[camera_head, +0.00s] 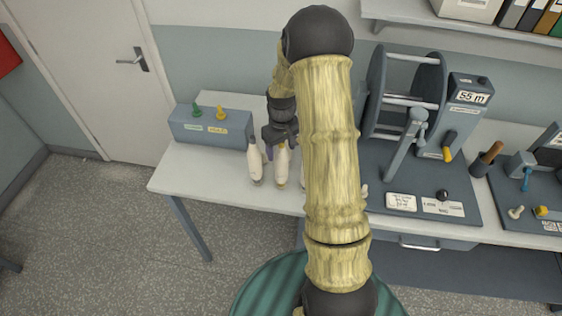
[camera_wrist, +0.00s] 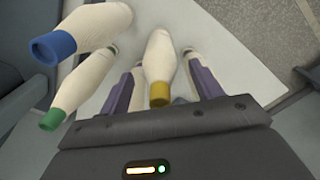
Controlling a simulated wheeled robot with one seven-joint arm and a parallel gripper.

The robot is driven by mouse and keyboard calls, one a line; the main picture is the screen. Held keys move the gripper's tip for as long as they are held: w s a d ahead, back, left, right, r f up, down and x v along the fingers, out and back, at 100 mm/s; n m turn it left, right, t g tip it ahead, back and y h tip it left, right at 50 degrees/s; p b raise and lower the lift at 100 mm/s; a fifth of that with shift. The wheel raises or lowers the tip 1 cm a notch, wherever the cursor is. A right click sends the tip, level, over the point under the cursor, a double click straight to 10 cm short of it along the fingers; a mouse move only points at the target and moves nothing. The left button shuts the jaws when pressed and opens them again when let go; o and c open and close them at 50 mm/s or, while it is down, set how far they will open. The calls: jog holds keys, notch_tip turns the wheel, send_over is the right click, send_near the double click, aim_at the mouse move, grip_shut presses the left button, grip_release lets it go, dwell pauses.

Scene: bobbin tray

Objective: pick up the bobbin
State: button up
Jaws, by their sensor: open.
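Several cream bobbins stand on the white table. In the wrist view, a bobbin with a yellow end (camera_wrist: 160,68) lies between the two purple fingers of my gripper (camera_wrist: 163,66), with gaps showing beside it. My gripper is open and does not appear closed on it. A blue-ended bobbin (camera_wrist: 95,25) and a green-ended bobbin (camera_wrist: 80,90) are to the left, outside the fingers. In the head view, my gripper (camera_head: 281,151) is over a middle bobbin (camera_head: 282,168), with another bobbin (camera_head: 255,162) just left. My arm hides part of the row.
A grey-blue box (camera_head: 210,130) with a green and a yellow peg stands at the table's back left. A reel machine (camera_head: 405,95) stands right of my arm. The white table (camera_head: 190,170) is clear at its front left.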

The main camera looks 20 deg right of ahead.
dwell(0.4)
jog(key=c, duration=1.4)
jog(key=shift+r+b, duration=0.3)
jog(key=shift+r, duration=0.3)
notch_tip(320, 180, up, 9)
jog(key=b, duration=0.2)
jog(key=shift+b, duration=0.35)
jog(key=shift+f, duration=0.1)
